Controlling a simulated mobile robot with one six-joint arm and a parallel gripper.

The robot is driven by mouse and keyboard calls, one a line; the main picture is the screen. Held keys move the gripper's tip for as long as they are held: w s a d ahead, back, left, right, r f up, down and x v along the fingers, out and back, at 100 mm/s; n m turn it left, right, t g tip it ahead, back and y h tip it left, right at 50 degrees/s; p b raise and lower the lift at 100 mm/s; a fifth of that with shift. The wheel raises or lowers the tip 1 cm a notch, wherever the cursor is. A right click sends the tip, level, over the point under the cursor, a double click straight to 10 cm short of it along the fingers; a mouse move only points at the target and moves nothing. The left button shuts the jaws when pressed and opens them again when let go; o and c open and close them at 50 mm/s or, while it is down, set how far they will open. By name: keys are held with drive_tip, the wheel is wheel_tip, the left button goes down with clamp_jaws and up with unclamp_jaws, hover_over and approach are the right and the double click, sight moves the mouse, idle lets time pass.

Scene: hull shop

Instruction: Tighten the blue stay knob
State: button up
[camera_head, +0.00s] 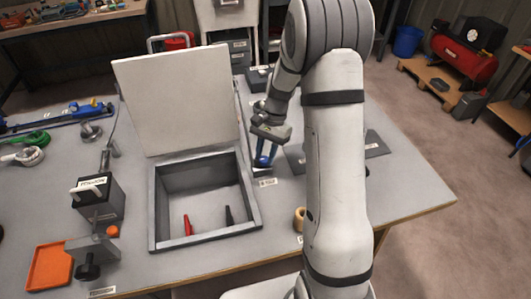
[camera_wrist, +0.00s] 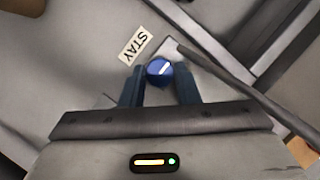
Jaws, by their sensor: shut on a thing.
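The blue stay knob (camera_wrist: 159,70) is a round blue knob with a white line on its top. It sits beside a label reading STAY (camera_wrist: 135,45) in the wrist view. My gripper (camera_wrist: 160,86) has its two dark blue fingers on either side of the knob and is shut on it. In the head view my gripper (camera_head: 265,156) points down just right of the open box, and the blue there is partly hidden by the fingers. The white lid (camera_head: 178,98) of the grey box (camera_head: 207,243) stands raised, leaning slightly back.
Inside the box lie a red item and a dark item. A black device (camera_head: 97,200) with a lever and an orange tray (camera_head: 49,271) stand at the left. A tan ring (camera_head: 299,219) lies near the front edge. My arm hides part of the table's right side.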

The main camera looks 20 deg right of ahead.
drive_tip(key=shift+s, duration=0.1)
drive_tip(key=o, duration=1)
drive_tip(key=shift+c, duration=0.2)
drive_tip(key=v, duration=0.7)
drive_tip(key=shift+w+r, duration=0.2)
drive_tip(key=shift+r, duration=0.15)
drive_tip(key=shift+d, duration=0.1)
